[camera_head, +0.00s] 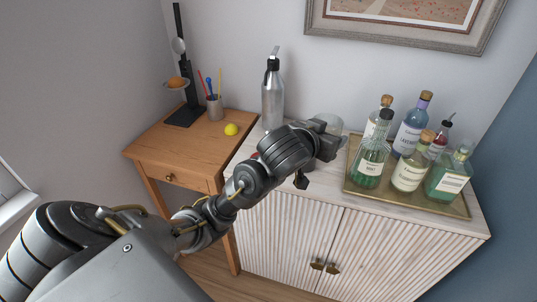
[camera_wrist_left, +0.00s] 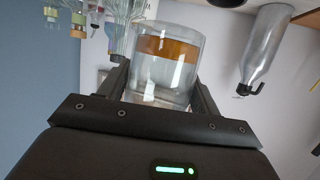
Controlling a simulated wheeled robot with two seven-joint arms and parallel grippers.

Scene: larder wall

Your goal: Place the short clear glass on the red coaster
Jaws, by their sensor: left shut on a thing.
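The short clear glass (camera_wrist_left: 165,65) sits between the two fingers of my left gripper (camera_wrist_left: 160,88) in the wrist view, and the fingers are shut on it. An amber-brown band shows in or through the glass. In the head view the glass (camera_head: 329,122) shows partly behind my left gripper (camera_head: 328,139), over the white cabinet's top. A small bit of red (camera_head: 255,155) peeks out beside my arm there; it may be the red coaster, mostly hidden. My right gripper is out of view.
A brass tray (camera_head: 440,207) with several bottles stands right of the gripper. A steel bottle (camera_head: 272,95) stands behind the arm. At left, a wooden table (camera_head: 165,143) holds a scale, a pencil cup (camera_head: 214,108) and a lemon (camera_head: 231,129).

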